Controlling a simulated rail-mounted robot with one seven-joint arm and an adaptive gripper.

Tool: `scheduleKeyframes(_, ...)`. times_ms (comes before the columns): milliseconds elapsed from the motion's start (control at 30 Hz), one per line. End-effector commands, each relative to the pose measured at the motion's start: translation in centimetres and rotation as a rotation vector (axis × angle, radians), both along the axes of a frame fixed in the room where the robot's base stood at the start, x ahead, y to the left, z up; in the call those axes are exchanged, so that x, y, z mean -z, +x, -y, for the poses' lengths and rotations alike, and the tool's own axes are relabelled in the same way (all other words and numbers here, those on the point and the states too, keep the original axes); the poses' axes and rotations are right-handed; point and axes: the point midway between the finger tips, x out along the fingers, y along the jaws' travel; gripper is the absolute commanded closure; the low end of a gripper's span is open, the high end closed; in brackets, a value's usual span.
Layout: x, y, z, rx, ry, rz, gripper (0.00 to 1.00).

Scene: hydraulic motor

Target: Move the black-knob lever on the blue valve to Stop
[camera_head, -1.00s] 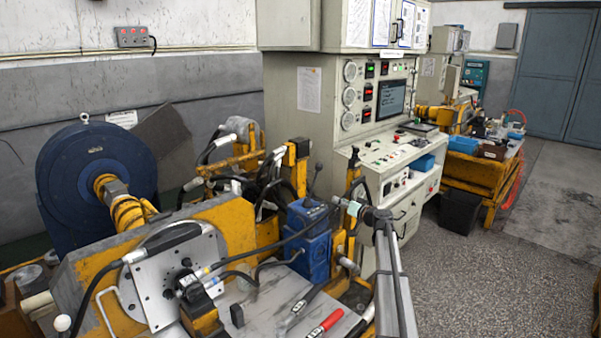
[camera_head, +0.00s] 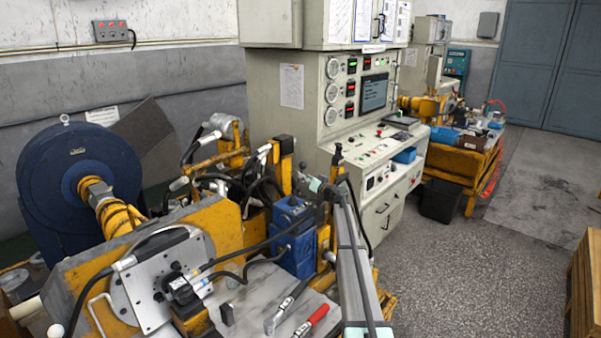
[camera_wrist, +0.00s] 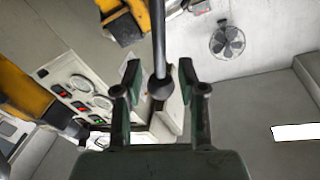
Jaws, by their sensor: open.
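The blue valve (camera_head: 294,236) stands upright on the bench in the head view. Its thin dark lever (camera_head: 302,172) rises from its top, partly hidden by my gripper. In the wrist view the lever's rod (camera_wrist: 158,40) runs down from the top edge to a round black knob (camera_wrist: 160,88). My gripper (camera_wrist: 160,78) is open, with one dark green finger on each side of the knob and visible gaps on both sides. In the head view my gripper (camera_head: 317,186) is beside the lever, just above and right of the valve. Stop markings cannot be read.
Black hoses and yellow posts (camera_head: 283,165) crowd behind the valve. A grey control cabinet (camera_head: 270,120) stands behind. A red-handled tool (camera_head: 311,322) lies on the bench below my arm.

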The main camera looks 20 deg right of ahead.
Motion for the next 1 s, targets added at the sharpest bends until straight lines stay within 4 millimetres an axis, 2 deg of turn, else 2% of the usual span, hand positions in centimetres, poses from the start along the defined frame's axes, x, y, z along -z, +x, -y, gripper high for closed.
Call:
scheduleKeyframes(33, -0.3, 1.2, -0.1, -0.001, 0.001, -0.001, 0.60)
scheduleKeyframes(233, -0.1, 3.3, -0.6, 0.000, 0.000, -0.001, 0.60)
scheduleKeyframes(400, 0.0, 4.0, -0.9, 0.000, 0.000, -0.001, 0.60)
scheduleKeyframes(667, 0.1, 4.0, -1.0, 0.001, 0.000, 0.000, 0.60)
scheduleKeyframes(700, 0.1, 4.0, -1.0, 0.001, 0.000, 0.000, 0.67)
scheduleKeyframes(800, 0.1, 4.0, -0.9, 0.001, 0.000, 0.000, 1.00)
scheduleKeyframes(1000, 0.1, 4.0, -0.9, 0.001, 0.000, 0.000, 1.00)
